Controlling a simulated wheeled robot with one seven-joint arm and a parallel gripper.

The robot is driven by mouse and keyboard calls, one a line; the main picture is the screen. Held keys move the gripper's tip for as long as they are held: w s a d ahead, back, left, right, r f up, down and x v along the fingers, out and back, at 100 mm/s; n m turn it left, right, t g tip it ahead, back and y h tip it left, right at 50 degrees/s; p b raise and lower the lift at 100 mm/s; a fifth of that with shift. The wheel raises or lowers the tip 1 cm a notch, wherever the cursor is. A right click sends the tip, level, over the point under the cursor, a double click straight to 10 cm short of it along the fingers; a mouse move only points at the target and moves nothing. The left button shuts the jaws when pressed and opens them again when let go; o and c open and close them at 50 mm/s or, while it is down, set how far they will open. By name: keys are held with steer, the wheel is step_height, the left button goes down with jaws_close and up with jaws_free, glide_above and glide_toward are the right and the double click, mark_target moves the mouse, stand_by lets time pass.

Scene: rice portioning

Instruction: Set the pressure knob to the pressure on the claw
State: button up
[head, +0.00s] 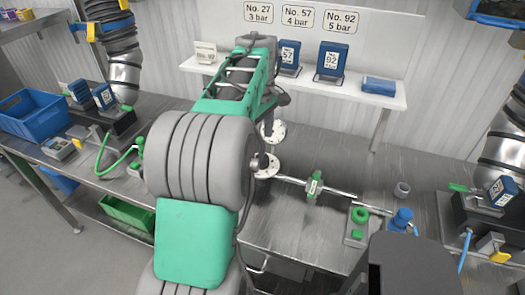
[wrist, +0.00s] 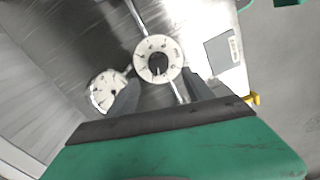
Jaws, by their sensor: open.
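The pressure knob (wrist: 158,64) is black, on a round white dial with dark markings, near the middle of the wrist view. In the head view a knobbed white disc (head: 266,166) shows beside my arm. A second white dial, a gauge (wrist: 104,92), lies left of it in the wrist view; in the head view a white dial (head: 273,133) shows above the knobbed disc. My gripper (wrist: 160,79) is open and empty, its dark fingers on either side of the knob's dial; contact cannot be told. In the head view my arm hides it. I cannot make out which thing is the claw.
Signs read No. 27 3 bar (head: 258,12), No. 57 4 bar (head: 298,16) and No. 92 5 bar (head: 338,20). Blue blocks marked 57 (head: 289,56) and 92 (head: 331,60) stand on the shelf. A metal pipe with a green labelled part (head: 314,186) runs over the table.

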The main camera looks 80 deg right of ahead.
mark_target(262, 157)
steer(key=shift+s+f, duration=0.3)
steer(key=shift+f, duration=0.1)
step_height(262, 157, down, 7)
steer(key=shift+w+p, duration=0.1)
steer(key=shift+p, duration=0.2)
steer(key=shift+c, duration=0.6)
jaws_close()
